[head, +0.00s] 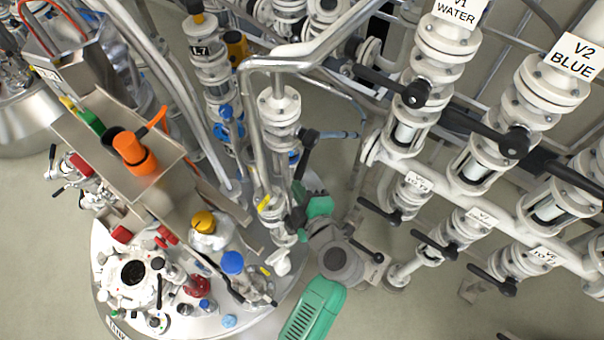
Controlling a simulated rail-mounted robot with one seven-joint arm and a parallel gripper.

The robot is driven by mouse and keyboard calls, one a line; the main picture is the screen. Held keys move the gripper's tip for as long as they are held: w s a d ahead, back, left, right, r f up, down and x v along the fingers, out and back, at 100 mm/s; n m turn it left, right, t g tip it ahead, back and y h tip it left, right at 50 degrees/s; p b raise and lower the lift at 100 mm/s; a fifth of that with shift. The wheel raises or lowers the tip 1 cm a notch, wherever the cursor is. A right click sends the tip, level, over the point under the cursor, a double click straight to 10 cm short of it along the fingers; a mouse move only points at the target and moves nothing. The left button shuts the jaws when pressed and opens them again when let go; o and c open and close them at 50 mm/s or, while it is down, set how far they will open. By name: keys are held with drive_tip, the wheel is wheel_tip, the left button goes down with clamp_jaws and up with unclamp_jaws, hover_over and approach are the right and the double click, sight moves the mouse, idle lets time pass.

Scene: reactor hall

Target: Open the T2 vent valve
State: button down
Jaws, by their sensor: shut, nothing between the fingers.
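No label reading T2 vent is legible, so I cannot tell for sure which valve it is. A white flanged valve (280,112) sits on a vertical pipe above the steel tank. A black lever (305,152) hangs at its right, slanting down toward my gripper. My gripper (298,193) is small in this view, just left of my green and grey wrist, near the lever's lower end. Its fingers are shut and empty. I cannot tell whether they touch the lever. A lower white valve body (273,212) with a yellow mark stands just left of my gripper.
The tank lid (185,325) carries several fittings, including a blue cap (232,262) and a yellow cap (203,222). White valves labelled V1 WATER (455,12) and V2 BLUE (573,55) stand at right with black levers. A bent steel pipe (330,48) passes above. Bare floor shows lower right.

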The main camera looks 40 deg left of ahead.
sight(302, 155)
drive_tip(key=w+a, duration=0.1)
drive_tip(key=w+a+f, duration=0.2)
drive_tip(key=w, duration=0.1)
drive_tip(key=shift+f+p, duration=0.15)
drive_tip(key=shift+p, duration=0.15)
drive_tip(key=shift+f, duration=0.15)
